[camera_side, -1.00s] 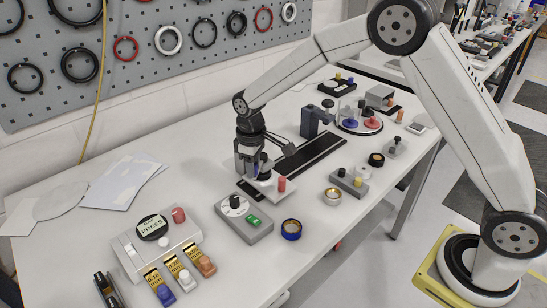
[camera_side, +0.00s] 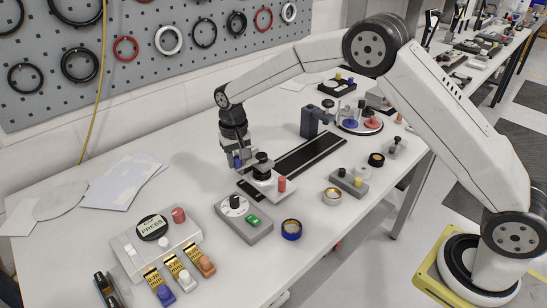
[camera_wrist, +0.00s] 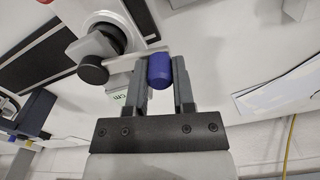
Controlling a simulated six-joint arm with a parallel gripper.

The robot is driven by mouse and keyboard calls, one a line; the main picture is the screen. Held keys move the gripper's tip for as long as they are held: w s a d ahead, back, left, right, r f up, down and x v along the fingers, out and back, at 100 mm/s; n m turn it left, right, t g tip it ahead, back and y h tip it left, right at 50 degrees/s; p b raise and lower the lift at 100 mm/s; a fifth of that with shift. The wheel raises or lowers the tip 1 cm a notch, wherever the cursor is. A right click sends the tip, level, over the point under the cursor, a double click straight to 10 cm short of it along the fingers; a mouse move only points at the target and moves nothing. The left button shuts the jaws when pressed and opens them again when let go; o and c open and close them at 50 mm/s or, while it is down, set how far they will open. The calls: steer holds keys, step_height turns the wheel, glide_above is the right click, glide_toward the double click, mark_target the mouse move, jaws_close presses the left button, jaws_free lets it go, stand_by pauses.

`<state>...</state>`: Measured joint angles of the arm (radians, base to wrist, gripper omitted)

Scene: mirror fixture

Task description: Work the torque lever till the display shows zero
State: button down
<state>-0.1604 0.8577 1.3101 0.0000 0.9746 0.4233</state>
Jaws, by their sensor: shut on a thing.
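The torque lever's blue handle (camera_wrist: 159,72) sits between the two fingers of my gripper (camera_wrist: 161,78) in the wrist view, and the fingers are shut on it. A grey bar runs from the handle toward a round post with a black knob (camera_wrist: 92,70). In the side view my gripper (camera_side: 237,164) is at the left of the white fixture (camera_side: 266,195), beside its black knob (camera_side: 263,161).
A red peg (camera_side: 282,184) stands at the fixture's front. A black rail (camera_side: 320,150) runs back right. A grey box with a green switch (camera_side: 253,220) and a blue-rimmed ring (camera_side: 291,229) lie in front. Papers (camera_side: 125,180) lie at left, with clear table between.

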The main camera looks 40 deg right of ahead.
steer(key=shift+w+r, duration=0.1)
stand_by(0.3)
steer(key=shift+c, duration=2.2)
jaws_free()
steer(key=shift+r, duration=3.9)
steer(key=s+d+f+n+t, duration=0.1)
steer(key=s+d, duration=0.2)
steer(key=s, duration=0.6)
steer(key=s+d+f+n, duration=0.1)
steer(key=s+d+f, duration=0.1)
steer(key=s, duration=0.7)
steer(key=s+d+f+n+t, duration=0.1)
steer(key=s+d, duration=0.3)
steer(key=s, duration=0.5)
steer(key=shift+f+t, duration=0.3)
